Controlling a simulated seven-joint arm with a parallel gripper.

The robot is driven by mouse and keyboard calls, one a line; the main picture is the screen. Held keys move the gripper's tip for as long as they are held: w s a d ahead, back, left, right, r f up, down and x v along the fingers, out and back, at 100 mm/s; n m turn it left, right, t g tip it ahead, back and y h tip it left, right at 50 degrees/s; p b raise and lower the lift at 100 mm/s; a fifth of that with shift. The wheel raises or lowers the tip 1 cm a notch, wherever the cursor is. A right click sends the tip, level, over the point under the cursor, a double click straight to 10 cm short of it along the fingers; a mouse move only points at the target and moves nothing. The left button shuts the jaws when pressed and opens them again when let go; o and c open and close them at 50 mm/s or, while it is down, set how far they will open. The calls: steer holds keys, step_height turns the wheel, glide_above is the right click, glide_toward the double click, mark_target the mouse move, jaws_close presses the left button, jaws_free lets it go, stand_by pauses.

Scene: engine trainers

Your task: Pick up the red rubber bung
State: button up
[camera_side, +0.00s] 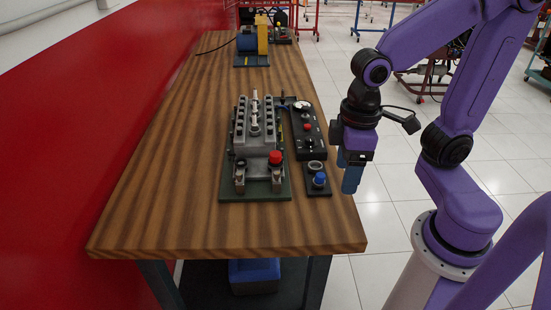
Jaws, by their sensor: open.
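A red cap-like piece, which looks like the red rubber bung (275,157), sits upright at the front right of the grey engine block (255,140). The block stands on a dark green base plate (228,194) on the wooden table. My gripper (350,180), with blue fingers pointing down, hangs at the table's right edge, to the right of the bung and apart from it. It is open and holds nothing that I can see. The gap between its fingers is hard to make out from this side.
Right of the block lies a dark plate (316,189) with a blue knob-like piece (320,179) and an empty-looking ring. Behind it is a black panel (308,152) with a small red button. A blue and yellow machine (250,40) stands far back. The table's left side is clear.

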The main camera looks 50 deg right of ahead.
steer(key=w+r+m, duration=0.2)
steer(key=w+m, duration=0.8)
steer(key=w, duration=0.4)
steer(key=m+h, duration=0.2)
steer(key=m, duration=1)
glide_toward(275, 154)
steer(key=shift+n+y, duration=0.3)
steer(key=f, duration=0.3)
steer(key=d+f, duration=0.1)
steer(key=f, duration=0.4)
steer(key=shift+w+d+f, duration=0.15)
steer(key=shift+d+f, duration=0.2)
steer(key=shift+f, duration=0.05)
steer(key=c, duration=1.1)
